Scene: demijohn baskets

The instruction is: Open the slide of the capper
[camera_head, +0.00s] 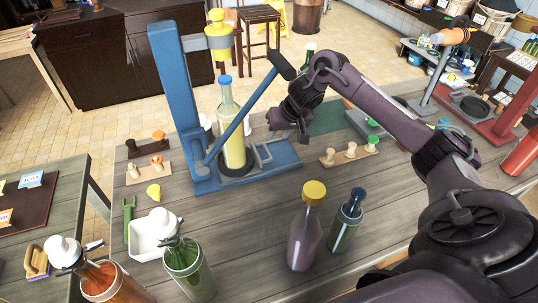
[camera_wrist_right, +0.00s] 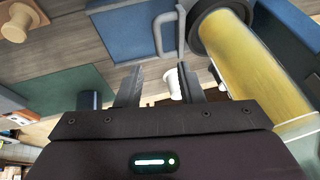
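The blue capper (camera_head: 178,90) stands on the table with an upright column, a yellow and grey head and a slanted lever (camera_head: 238,122). A bottle in a yellow sleeve (camera_head: 232,150) stands upright on its base. A grey loop handle (camera_head: 262,156), apparently the slide's, lies at the base's right side; it also shows in the right wrist view (camera_wrist_right: 160,38). My right gripper (camera_head: 290,128) is above and right of the handle, apart from it. In the wrist view its fingers (camera_wrist_right: 160,84) are spread, with nothing held. My left gripper is out of view.
Wooden pegs on a small rack (camera_head: 349,153) stand right of the capper. A yellow-capped bottle (camera_head: 305,230) and a dark green bottle (camera_head: 347,220) stand at the front. A white tray (camera_head: 150,245) and green fork (camera_head: 128,222) lie front left. Bare tabletop lies before the base.

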